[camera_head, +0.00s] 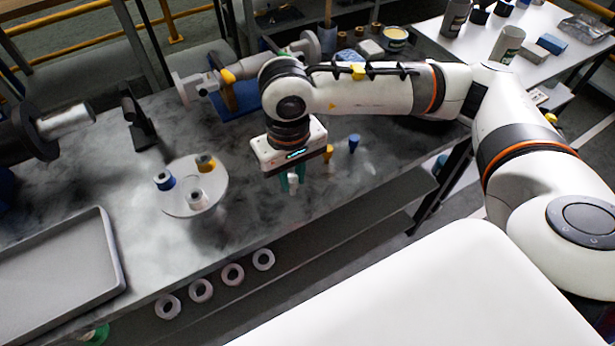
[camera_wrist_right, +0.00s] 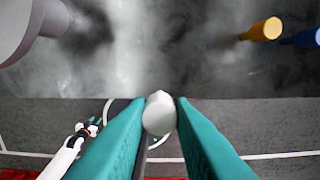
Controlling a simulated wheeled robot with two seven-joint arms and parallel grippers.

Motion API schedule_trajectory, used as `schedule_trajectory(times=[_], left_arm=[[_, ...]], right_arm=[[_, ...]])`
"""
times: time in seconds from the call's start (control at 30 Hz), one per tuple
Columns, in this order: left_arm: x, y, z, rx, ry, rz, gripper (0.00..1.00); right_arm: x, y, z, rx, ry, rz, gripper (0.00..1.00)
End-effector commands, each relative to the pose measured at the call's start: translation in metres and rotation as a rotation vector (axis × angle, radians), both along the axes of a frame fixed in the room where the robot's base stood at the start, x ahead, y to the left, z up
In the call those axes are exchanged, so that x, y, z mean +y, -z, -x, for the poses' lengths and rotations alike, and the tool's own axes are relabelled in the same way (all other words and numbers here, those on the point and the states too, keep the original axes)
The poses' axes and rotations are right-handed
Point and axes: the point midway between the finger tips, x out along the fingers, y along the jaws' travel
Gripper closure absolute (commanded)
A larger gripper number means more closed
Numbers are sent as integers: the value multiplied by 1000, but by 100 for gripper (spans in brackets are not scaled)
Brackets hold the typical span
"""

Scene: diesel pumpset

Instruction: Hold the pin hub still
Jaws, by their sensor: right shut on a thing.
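The pin hub (camera_head: 178,202) is a round pale grey disc with a raised centre boss, standing above the bench. A blue ring-like piece (camera_head: 164,181) and a yellow one (camera_head: 206,162) sit on it. Part of what looks like the disc shows at the top left of the right wrist view (camera_wrist_right: 22,25). My right gripper (camera_head: 289,183) is to the right of the hub, apart from it. Its green fingers (camera_wrist_right: 160,115) are shut on a white pin (camera_wrist_right: 158,112), which points down. My left gripper is not in view.
A yellow pin (camera_head: 328,152) and a blue pin (camera_head: 353,142) stand on the bench behind my right gripper. A grey tray (camera_head: 60,272) lies at front left. Several pale rings (camera_head: 232,274) lie below the bench's front edge. Machine parts (camera_head: 208,85) stand at the back.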

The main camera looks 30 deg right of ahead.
Motion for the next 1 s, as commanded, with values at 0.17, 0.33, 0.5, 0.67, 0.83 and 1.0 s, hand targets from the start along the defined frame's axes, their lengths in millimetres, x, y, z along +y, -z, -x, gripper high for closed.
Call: schedule_trajectory(times=[0.17, 0.33, 0.5, 0.67, 0.83, 1.0], left_arm=[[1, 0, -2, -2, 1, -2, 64], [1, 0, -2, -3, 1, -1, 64], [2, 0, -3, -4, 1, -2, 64], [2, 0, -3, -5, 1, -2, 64], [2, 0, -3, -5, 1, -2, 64], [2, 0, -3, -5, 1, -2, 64]], right_arm=[[59, -39, -33, -11, -15, 0, 100], [114, -80, -50, -9, -20, 2, 100], [151, -109, -55, -5, -18, 1, 100], [165, -120, -55, -2, -15, 1, 100], [166, -121, -55, 0, -14, 0, 100], [166, -121, -54, 0, -15, 0, 100]])
